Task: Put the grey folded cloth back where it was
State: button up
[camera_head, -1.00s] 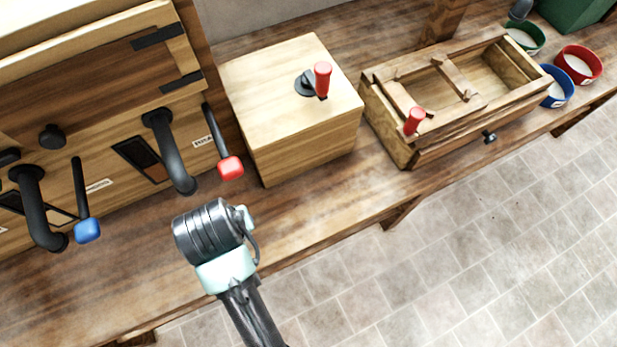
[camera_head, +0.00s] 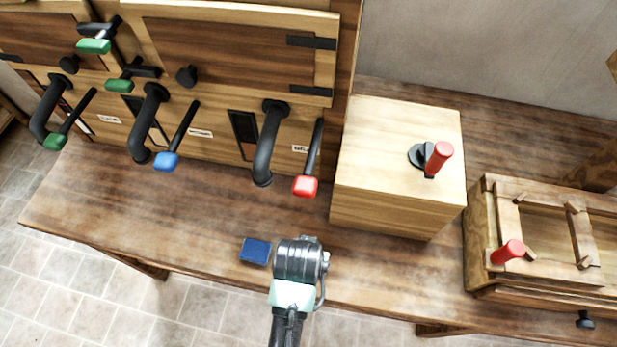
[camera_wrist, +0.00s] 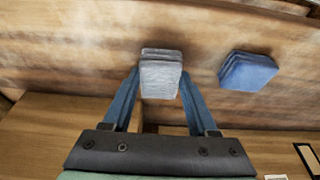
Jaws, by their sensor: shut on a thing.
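The grey folded cloth (camera_wrist: 160,75) is between the two fingertips of my gripper (camera_wrist: 160,82) in the wrist view, and the gripper is shut on it. In the head view my gripper (camera_head: 298,262) is over the front part of the wooden bench, and my wrist hides the grey cloth there. A blue folded cloth (camera_head: 256,251) lies on the bench just left of my gripper. It also shows in the wrist view (camera_wrist: 248,70), to the right of the grey cloth and apart from it. I cannot tell whether the grey cloth touches the bench.
A wooden cabinet (camera_head: 230,55) with black pipes and a red-tipped lever (camera_head: 305,187) stands behind my gripper. A wooden box (camera_head: 385,212) with a red handle (camera_head: 438,158) stands to the right, then a wooden frame box (camera_head: 480,240). The bench (camera_head: 150,215) is clear to the left.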

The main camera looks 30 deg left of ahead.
jog(key=shift+f, duration=0.5)
jog(key=shift+f, duration=0.1)
jog(key=o, duration=1.2)
jog(key=p+v, duration=0.1)
jog(key=v, duration=1.1)
jog(key=shift+s, duration=0.15)
